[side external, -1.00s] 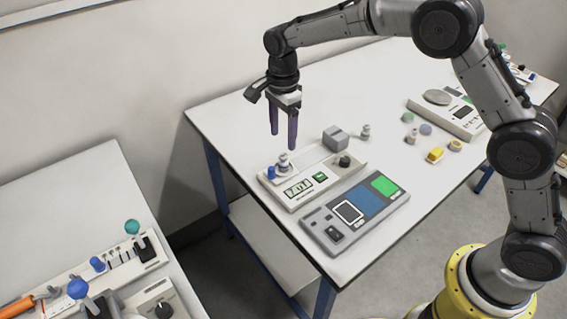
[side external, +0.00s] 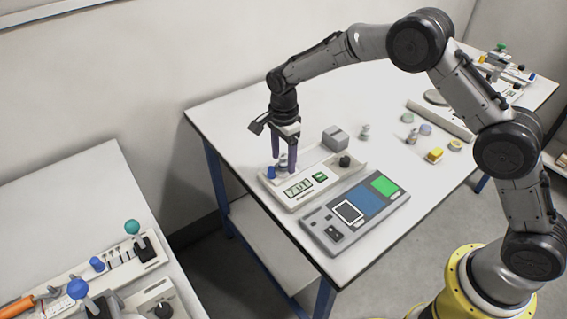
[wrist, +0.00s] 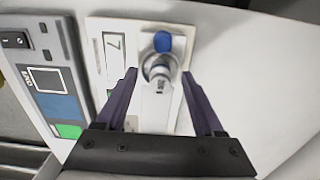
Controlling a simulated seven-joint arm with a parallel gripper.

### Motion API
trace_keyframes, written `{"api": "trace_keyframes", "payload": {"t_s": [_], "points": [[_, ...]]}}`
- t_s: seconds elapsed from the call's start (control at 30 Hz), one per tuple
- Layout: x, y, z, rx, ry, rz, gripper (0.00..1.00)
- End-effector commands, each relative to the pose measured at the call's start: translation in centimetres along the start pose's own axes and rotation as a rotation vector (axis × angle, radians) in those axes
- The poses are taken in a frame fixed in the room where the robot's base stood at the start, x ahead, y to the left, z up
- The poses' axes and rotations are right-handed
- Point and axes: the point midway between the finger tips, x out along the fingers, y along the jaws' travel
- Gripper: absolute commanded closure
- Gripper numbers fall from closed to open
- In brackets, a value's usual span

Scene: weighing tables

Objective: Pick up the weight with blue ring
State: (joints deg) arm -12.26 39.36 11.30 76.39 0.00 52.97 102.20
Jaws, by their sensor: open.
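A small metal weight (side external: 283,160) stands on the left end of the white scale (side external: 318,187). My gripper (side external: 284,165) is open, pointing down, with one dark purple finger on each side of the weight. In the wrist view my gripper (wrist: 159,76) shows a gap between its fingers and the weight. A blue knob-like piece (wrist: 162,42) is just beyond the weight; it also shows in the side view (side external: 271,172).
A grey block (side external: 336,137) and a dark knob (side external: 344,161) are near the scale's right end. A grey panel with blue and green areas (side external: 365,203) lies in front. Other weights (side external: 365,132) (side external: 411,137) stand further right, near a yellow piece (side external: 435,155).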

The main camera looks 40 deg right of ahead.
Motion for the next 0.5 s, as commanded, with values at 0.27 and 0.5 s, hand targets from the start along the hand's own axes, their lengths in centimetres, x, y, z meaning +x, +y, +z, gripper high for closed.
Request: {"api": "trace_keyframes", "payload": {"t_s": [0.27, 0.5], "points": [[-0.05, -0.01, 0.01, 0.000, 0.000, 0.000, 0.73], [-0.07, -0.01, 0.01, 0.000, 0.000, -0.001, 1.00]]}}
